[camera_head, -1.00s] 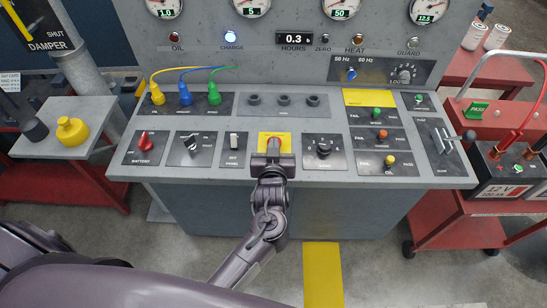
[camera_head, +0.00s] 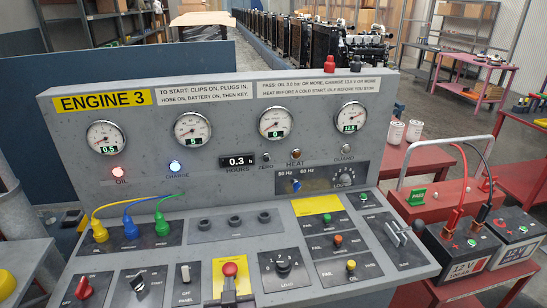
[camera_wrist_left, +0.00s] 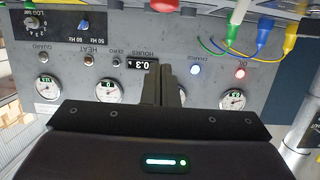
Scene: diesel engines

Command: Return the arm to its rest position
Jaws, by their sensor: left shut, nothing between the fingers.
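Most of the left arm lies below the head view. The engine panel (camera_head: 200,97) stands upright behind the sloped desk. My right gripper is not in view.
Yellow, blue and green plugs (camera_head: 130,230) with cables sit at the desk's left. A red cart (camera_head: 440,200) with batteries (camera_head: 458,247) stands at right. The space above the desk is clear.

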